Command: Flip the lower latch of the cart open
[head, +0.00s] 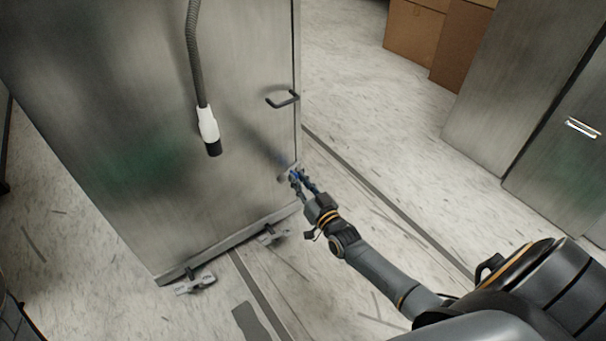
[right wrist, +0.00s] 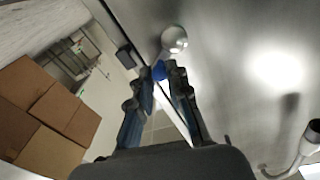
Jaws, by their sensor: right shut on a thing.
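The metal cart (head: 150,110) stands upright at the left of the head view, and its smooth face fills the right of the right wrist view (right wrist: 240,110). The lower latch (right wrist: 158,70) shows as a small blue piece at the cart's edge, beside a round pale knob (right wrist: 174,39). My right gripper (head: 299,179) is at the cart's lower right edge. Its fingertips (right wrist: 165,74) are close together on the blue latch piece, which they partly hide. My left gripper is not in view.
A dark handle (head: 283,100) sticks out above the latch. A grey hose with a white end (head: 208,125) hangs on the cart. Casters (head: 195,283) stand at its base. Cardboard boxes (head: 415,30) and metal cabinets (head: 520,90) stand beyond; the floor between is clear.

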